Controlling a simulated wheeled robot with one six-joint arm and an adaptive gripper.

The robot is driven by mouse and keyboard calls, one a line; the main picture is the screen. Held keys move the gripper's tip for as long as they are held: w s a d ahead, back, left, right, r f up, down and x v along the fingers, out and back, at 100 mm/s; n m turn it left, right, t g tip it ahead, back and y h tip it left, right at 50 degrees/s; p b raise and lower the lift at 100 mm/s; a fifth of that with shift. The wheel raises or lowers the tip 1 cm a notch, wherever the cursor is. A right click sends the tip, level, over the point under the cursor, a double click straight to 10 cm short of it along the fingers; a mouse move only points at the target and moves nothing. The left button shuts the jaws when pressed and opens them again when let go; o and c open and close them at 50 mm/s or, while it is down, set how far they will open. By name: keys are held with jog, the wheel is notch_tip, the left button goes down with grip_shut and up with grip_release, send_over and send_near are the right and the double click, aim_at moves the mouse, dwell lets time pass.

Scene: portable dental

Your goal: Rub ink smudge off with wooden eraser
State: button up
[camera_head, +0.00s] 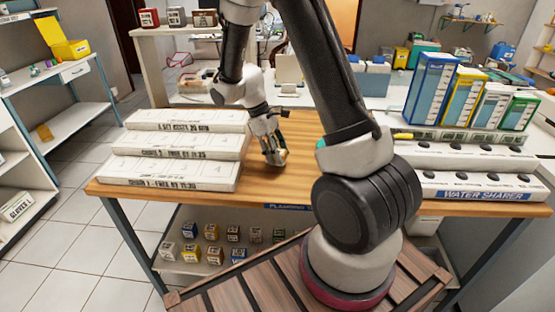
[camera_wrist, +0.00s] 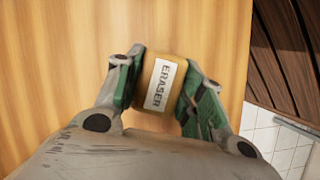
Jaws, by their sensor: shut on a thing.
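The wooden eraser (camera_wrist: 164,86), a tan block with a white label reading ERASER, is between the green-padded fingers of my gripper (camera_wrist: 162,90) in the wrist view. My gripper is shut on it. In the head view my gripper (camera_head: 273,155) points down close to the wooden tabletop (camera_head: 290,185), just right of the white boxes. The eraser is mostly hidden by the fingers there, and I cannot tell whether it touches the table. No ink smudge can be made out in either view.
Several long white boxes (camera_head: 168,172) lie on the table's left. White racks (camera_head: 485,185) labelled WATER SHAPER and upright coloured folders (camera_head: 430,88) stand on the right. Bare wood lies around my gripper. Small coloured boxes (camera_head: 214,255) sit on the shelf below.

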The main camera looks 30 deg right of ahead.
jog(key=shift+r, duration=2.75)
